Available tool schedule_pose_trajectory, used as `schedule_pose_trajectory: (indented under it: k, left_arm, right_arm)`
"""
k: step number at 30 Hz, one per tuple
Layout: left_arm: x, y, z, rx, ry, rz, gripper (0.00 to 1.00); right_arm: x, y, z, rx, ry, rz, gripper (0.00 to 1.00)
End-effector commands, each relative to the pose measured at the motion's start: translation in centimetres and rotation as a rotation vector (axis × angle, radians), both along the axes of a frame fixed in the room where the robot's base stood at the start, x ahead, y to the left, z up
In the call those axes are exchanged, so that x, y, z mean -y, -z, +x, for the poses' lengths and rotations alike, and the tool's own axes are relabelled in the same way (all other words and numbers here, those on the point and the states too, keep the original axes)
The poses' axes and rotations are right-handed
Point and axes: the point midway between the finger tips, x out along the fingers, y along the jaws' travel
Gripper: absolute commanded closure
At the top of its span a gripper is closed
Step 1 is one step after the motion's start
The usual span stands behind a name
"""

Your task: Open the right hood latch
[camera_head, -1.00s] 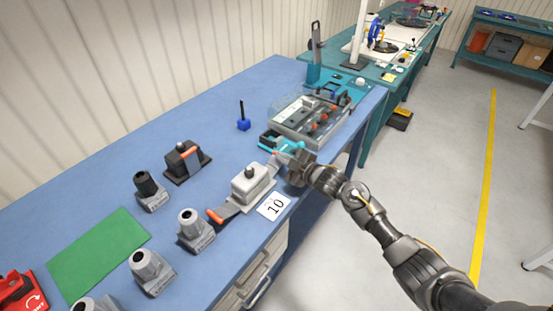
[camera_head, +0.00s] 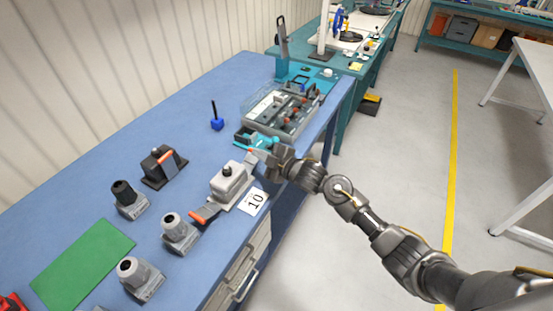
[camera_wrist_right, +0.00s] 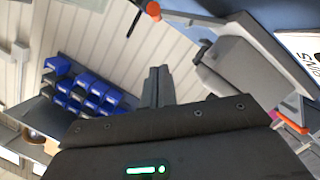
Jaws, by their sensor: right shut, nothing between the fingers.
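A grey hood housing (camera_head: 228,180) with a dark knob on top sits on the blue bench. Its near-left latch has an orange grip (camera_head: 205,214) and points down toward the bench. The right latch (camera_head: 253,157) is at the far-right end beside my right gripper (camera_head: 266,158). The gripper partly hides it, so its angle is hard to tell. In the right wrist view my fingers (camera_wrist_right: 158,88) are shut and empty. The latch's orange tip (camera_wrist_right: 153,11) shows above them, apart from them in the picture. The housing (camera_wrist_right: 240,68) lies to their right. My left gripper is not in view.
A white card marked 10 (camera_head: 253,201) lies beside the housing. A tray of parts (camera_head: 285,112) and a turquoise tool (camera_head: 254,139) stand just beyond the gripper. Grey connectors (camera_head: 179,232), a black housing (camera_head: 164,166) and a green mat (camera_head: 82,265) are to the left.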

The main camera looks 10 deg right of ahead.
Motion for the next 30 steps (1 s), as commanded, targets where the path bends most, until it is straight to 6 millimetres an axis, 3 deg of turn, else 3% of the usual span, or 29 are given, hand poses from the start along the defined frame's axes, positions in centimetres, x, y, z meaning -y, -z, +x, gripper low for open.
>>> schedule_pose_trajectory:
  k: [6, 12, 24, 28, 30]
  left_arm:
    - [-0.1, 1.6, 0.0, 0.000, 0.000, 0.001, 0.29]
    - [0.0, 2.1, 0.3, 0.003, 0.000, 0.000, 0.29]
    - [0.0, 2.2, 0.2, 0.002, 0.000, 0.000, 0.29]
    - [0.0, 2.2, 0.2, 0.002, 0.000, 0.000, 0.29]
    - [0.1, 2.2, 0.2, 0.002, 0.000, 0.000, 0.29]
  right_arm:
    - [2.7, -0.4, -3.2, 0.003, -0.003, -0.001, 1.00]
    - [4.3, -0.9, -5.0, 0.001, -0.004, 0.000, 1.00]
    - [4.7, -1.2, -5.5, 0.000, -0.002, 0.001, 1.00]
    - [4.9, -0.2, -6.5, -0.043, 0.036, 0.012, 1.00]
    - [5.5, 1.3, -8.0, -0.111, 0.099, 0.027, 1.00]
